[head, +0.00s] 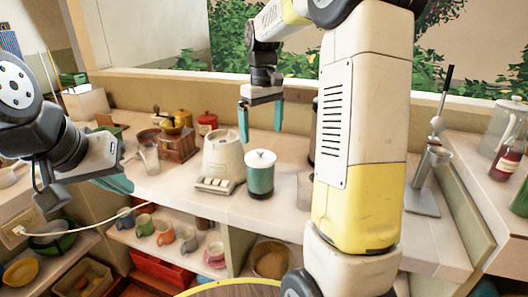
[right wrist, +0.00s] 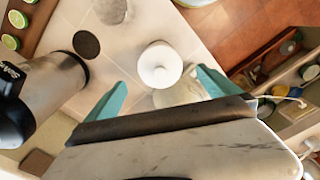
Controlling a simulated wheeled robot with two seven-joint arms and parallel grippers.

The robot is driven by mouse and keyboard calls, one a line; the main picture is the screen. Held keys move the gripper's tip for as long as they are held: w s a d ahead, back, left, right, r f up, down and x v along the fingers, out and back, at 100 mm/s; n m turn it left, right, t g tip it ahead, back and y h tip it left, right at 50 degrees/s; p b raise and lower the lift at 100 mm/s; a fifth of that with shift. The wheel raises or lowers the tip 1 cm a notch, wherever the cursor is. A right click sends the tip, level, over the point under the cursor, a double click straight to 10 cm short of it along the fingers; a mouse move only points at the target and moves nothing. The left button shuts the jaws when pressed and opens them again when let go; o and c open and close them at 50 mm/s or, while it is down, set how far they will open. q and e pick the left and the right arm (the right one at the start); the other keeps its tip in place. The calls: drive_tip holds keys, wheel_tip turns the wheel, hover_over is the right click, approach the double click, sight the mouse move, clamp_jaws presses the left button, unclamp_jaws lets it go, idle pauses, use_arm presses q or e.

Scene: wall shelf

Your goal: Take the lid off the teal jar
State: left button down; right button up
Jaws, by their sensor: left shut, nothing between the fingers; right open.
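The teal jar (head: 260,178) stands upright on the white counter with its white knobbed lid (head: 261,158) on top. The lid also shows from above in the right wrist view (right wrist: 160,66), where the jar's body is hidden. My right gripper (head: 262,122) is open and empty, pointing down above and behind the jar in the head view. In the right wrist view, its teal fingers (right wrist: 161,80) show on either side of the lid, apart from it. My left gripper (head: 126,187) is shut and empty at the left, by the counter's front edge.
A cream appliance base (head: 217,160) with buttons stands just left of the jar. A grinder (head: 178,145) and a red canister (head: 207,122) stand farther back. Mugs (head: 165,233) sit on the shelf below. My right arm hides part of the counter right of the jar.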

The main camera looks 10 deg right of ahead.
sight(262, 151)
drive_tip(key=shift+w+d+f, duration=0.2)
drive_tip(key=shift+w+f, duration=0.05)
drive_tip(key=shift+f, duration=0.45)
drive_tip(key=f, duration=0.7)
drive_tip(key=shift+a, duration=0.2)
drive_tip(key=shift+r, duration=0.1)
drive_tip(key=c, duration=1.2)
